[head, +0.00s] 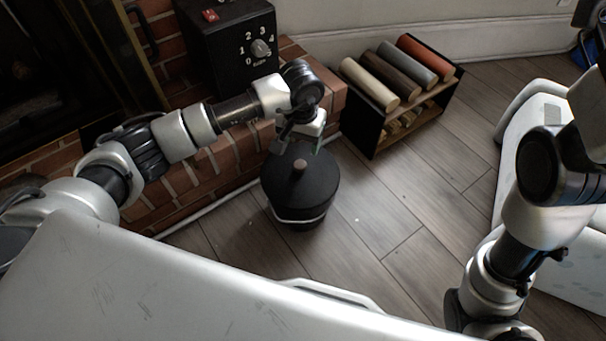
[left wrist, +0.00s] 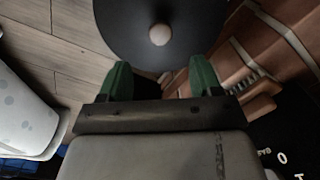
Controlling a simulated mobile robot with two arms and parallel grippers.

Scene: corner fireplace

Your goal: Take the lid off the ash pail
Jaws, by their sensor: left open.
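The ash pail (head: 298,222) is a dark round bucket with a light wire handle, standing upright on the floor beside the brick hearth. Its black lid (head: 318,182) is on top, with a pale wooden knob (head: 299,166) at the centre. My left gripper (head: 296,148) is open and empty above the lid's far side, close to the knob. In the left wrist view, the green fingertips (left wrist: 160,78) are spread apart, with the knob (left wrist: 160,34) centred ahead of them and not between them. My right arm shows at the right, but its gripper is out of view.
A black box with a numbered dial (head: 232,45) stands on the brick hearth (head: 240,150). A small rack (head: 372,137) holding several coloured rolls stands right of the pail. Wooden floor (head: 390,220) is clear in front of the rack.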

